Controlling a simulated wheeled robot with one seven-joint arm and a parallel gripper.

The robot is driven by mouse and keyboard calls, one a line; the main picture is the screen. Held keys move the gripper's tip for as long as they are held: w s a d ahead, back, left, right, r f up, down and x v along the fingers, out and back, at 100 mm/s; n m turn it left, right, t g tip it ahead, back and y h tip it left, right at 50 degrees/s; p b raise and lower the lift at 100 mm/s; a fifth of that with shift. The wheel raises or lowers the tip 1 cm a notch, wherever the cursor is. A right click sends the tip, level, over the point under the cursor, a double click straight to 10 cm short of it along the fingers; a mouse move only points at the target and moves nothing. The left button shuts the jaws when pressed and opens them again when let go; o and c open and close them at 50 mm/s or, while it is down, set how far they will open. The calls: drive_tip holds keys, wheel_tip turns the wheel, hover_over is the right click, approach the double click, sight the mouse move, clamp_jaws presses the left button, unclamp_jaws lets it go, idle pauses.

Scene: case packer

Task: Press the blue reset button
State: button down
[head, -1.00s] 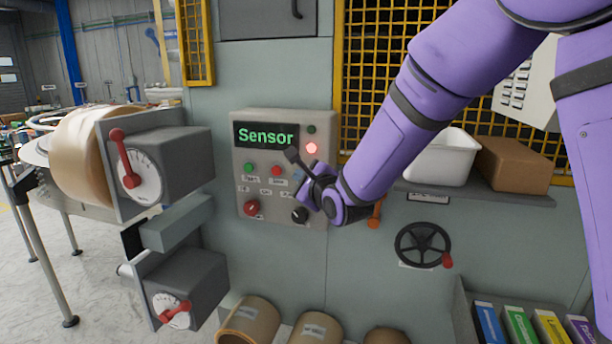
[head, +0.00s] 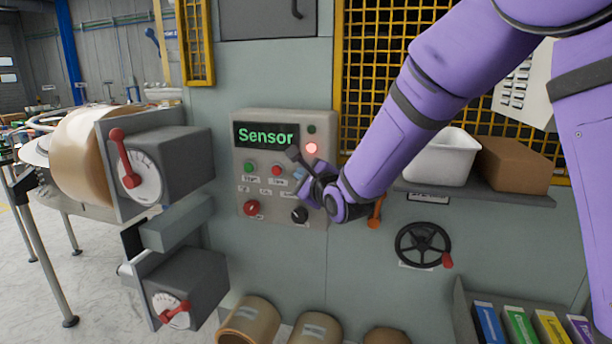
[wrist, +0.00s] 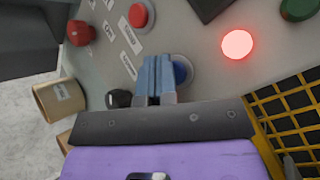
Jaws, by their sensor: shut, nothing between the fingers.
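The control panel (head: 273,213) is grey, with a display (head: 265,135) reading "Sensor" in green. The blue reset button (wrist: 182,70) shows in the wrist view, partly covered by my gripper (wrist: 157,62). My fingers are shut with nothing between them, and their tips overlap the button's left side. I cannot tell whether they touch it. In the head view my gripper (head: 308,174) is at the panel's right side, below a lit red lamp (head: 311,148); the blue button cannot be made out clearly there.
A green button (head: 249,167), a red button (head: 277,170), a red knob (head: 252,208) and a black knob (head: 299,215) share the panel. Right of it are a yellow mesh guard (head: 375,60), an orange handle (head: 375,214) and a shelf (head: 470,194) with a white bin (head: 440,160).

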drive_tip(key=shift+w+d, duration=0.1)
drive_tip(key=shift+w, duration=0.15)
drive_tip(key=shift+s, duration=0.15)
idle(0.4)
drive_tip(key=shift+s+a, duration=0.25)
drive_tip(key=shift+s, duration=0.45)
drive_tip(key=s, duration=0.1)
drive_tip(key=s+a, duration=0.1)
drive_tip(key=s, duration=0.2)
drive_tip(key=shift+s+a, duration=0.35)
drive_tip(key=shift+a, duration=0.05)
idle(0.5)
